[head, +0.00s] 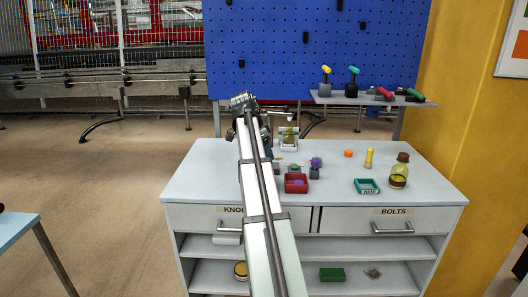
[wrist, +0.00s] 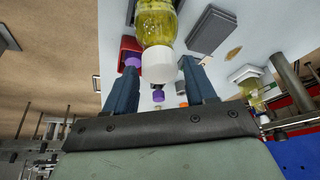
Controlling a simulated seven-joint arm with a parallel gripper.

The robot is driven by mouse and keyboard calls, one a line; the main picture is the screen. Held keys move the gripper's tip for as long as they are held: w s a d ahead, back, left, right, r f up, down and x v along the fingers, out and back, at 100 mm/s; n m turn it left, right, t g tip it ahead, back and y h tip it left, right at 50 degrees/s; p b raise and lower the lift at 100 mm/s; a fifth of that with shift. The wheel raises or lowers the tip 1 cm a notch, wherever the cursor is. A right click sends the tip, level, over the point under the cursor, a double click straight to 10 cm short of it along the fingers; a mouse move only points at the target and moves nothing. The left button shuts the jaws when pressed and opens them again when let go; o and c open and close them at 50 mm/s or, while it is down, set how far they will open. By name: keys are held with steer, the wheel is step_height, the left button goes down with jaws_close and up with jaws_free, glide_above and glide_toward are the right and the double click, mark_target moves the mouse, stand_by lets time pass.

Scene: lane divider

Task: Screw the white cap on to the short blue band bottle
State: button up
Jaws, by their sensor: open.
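In the wrist view a clear bottle (wrist: 155,22) with yellow-green contents comes in from the top edge, its white cap (wrist: 158,66) toward me. The cap lies in line with the gap between the two blue fingers of my gripper (wrist: 159,72). The fingers are apart, with a gap on each side of the cap; I cannot tell whether the cap is seated. I make out no clear blue band on this bottle. In the head view a yellow-green bottle (head: 289,133) stands at a white holder near the back; my arm hides much around my gripper.
On the table are a red tray (head: 296,189), a teal tray (head: 367,193), a brown-topped bottle (head: 399,179), a yellow piece (head: 369,158) and an orange piece (head: 348,153). Grey blocks with purple pieces lie mid-table. A tool shelf (head: 372,99) and blue pegboard stand behind.

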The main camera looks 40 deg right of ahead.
steer(key=shift+n, duration=0.3)
steer(key=shift+n+t, duration=0.4)
steer(key=shift+n, duration=0.3)
steer(key=shift+s, duration=0.1)
steer(key=shift+n+t, duration=0.4)
steer(key=shift+n, duration=0.5)
steer(key=shift+s+n, duration=0.1)
steer(key=shift+n, duration=0.3)
steer(key=shift+n+t, duration=0.3)
steer(key=shift+n, duration=0.1)
steer(key=shift+n+t, duration=0.3)
steer(key=shift+n, duration=0.6)
